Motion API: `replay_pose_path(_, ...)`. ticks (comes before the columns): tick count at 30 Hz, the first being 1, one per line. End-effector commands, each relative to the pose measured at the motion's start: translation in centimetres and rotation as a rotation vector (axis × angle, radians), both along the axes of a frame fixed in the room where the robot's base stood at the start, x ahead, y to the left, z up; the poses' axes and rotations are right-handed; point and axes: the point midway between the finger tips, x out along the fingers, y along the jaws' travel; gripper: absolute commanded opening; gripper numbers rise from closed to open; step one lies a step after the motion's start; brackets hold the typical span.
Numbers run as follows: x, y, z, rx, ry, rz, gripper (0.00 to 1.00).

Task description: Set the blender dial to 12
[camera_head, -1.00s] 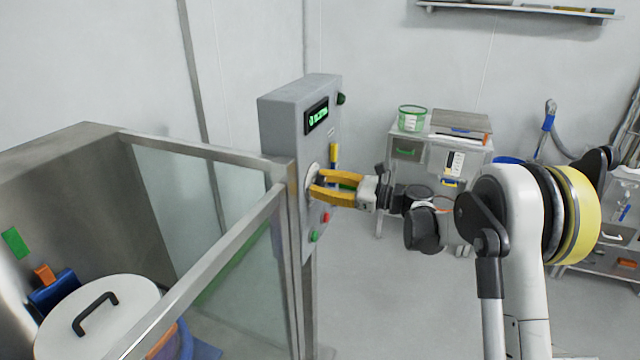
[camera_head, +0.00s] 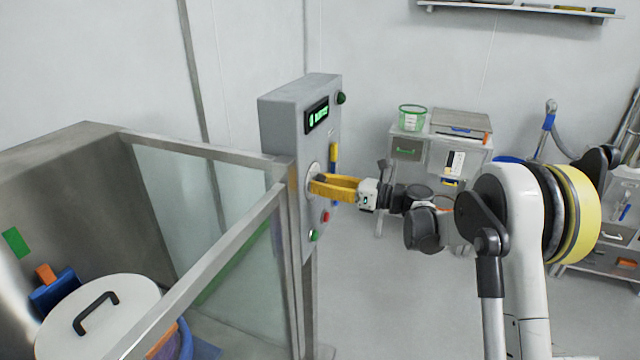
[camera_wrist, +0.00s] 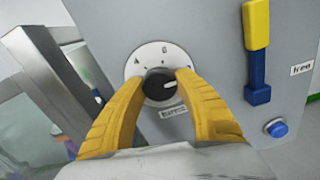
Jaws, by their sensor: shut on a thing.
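The blender dial (camera_wrist: 158,85) is a black knob on a round white scale plate on the grey control box (camera_head: 283,120). In the wrist view the yellow fingers of my gripper (camera_wrist: 160,88) sit on either side of the knob, shut on it. The knob's pale pointer mark faces right. A 6 shows at the top of the scale and a 4 at the upper left; the other numbers are too small or hidden. In the head view my gripper (camera_head: 316,186) reaches the box face from the right, and its fingers cover most of the dial. The green display (camera_head: 318,117) is lit, its text unreadable.
A yellow and blue lever (camera_wrist: 257,50) and a blue button (camera_wrist: 277,128) sit right of the dial. Red (camera_head: 326,216) and green (camera_head: 314,236) buttons are below it. A glass-panelled guard (camera_head: 225,260) stands at left.

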Motion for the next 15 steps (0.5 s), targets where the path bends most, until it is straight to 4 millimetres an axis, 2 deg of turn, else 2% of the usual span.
replay_pose_path(5,-0.04,0.01,-0.07,-0.002,0.001,0.001,0.07)
replay_pose_path(6,-0.04,0.01,-0.07,-0.002,0.0,0.001,0.43)
replay_pose_path(8,-0.03,0.01,-0.07,-0.001,-0.001,0.001,0.61)
replay_pose_path(15,-0.02,0.01,-0.04,-0.001,-0.001,0.0,0.61)
